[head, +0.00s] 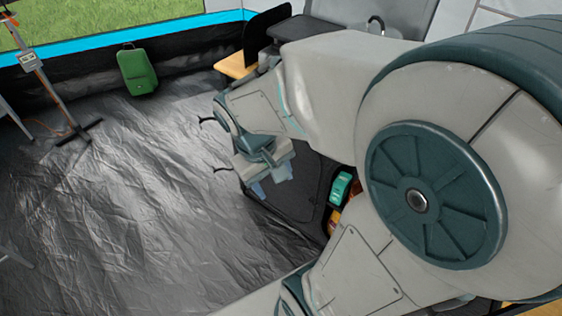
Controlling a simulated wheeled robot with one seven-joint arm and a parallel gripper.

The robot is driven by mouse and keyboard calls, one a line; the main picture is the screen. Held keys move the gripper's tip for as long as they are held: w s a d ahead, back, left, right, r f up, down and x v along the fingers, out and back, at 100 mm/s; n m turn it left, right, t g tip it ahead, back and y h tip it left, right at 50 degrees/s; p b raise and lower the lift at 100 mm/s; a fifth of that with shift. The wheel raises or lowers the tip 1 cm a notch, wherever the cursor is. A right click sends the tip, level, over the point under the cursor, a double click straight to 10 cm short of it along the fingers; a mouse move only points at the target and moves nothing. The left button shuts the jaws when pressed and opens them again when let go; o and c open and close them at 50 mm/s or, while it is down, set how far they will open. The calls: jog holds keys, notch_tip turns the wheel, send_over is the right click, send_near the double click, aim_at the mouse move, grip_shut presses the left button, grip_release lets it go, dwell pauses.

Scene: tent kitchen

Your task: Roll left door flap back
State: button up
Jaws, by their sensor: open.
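No tent door flap can be made out for certain in the head view. An opening in the tent wall at the upper left shows grass (85,22) outside, with a blue strip (130,35) along its lower edge. My gripper (270,185) hangs near the middle of the picture, pointing down above a dark storage unit. It is open, with nothing seen between its fingers. My arm covers much of the right side and hides what lies behind it.
A green suitcase (137,70) stands by the dark wall. A stand with an orange pole (52,90) is at the left. The grey floor (130,190) between is clear. A dark unit (287,185) holding a teal item (341,187) is beneath my arm.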

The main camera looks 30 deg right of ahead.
jog(key=w+d+f+n+g+h+b, duration=0.2)
jog(key=d+f+h+b, duration=0.15)
jog(key=f, duration=0.55)
jog(key=w+d+f+n+g+h+b, duration=0.25)
jog(key=d+f+b, duration=0.2)
jog(key=f, duration=0.45)
jog(key=n+t+h+b, duration=0.8)
jog(key=n+t+b, duration=0.4)
jog(key=n+b, duration=0.4)
send_near(311, 203)
jog(key=shift+n, duration=0.45)
jog(key=b+x, duration=0.1)
jog(key=x, duration=0.6)
jog(key=shift+d+b, duration=0.4)
jog(key=shift+d, duration=0.05)
jog(key=shift+w, duration=0.1)
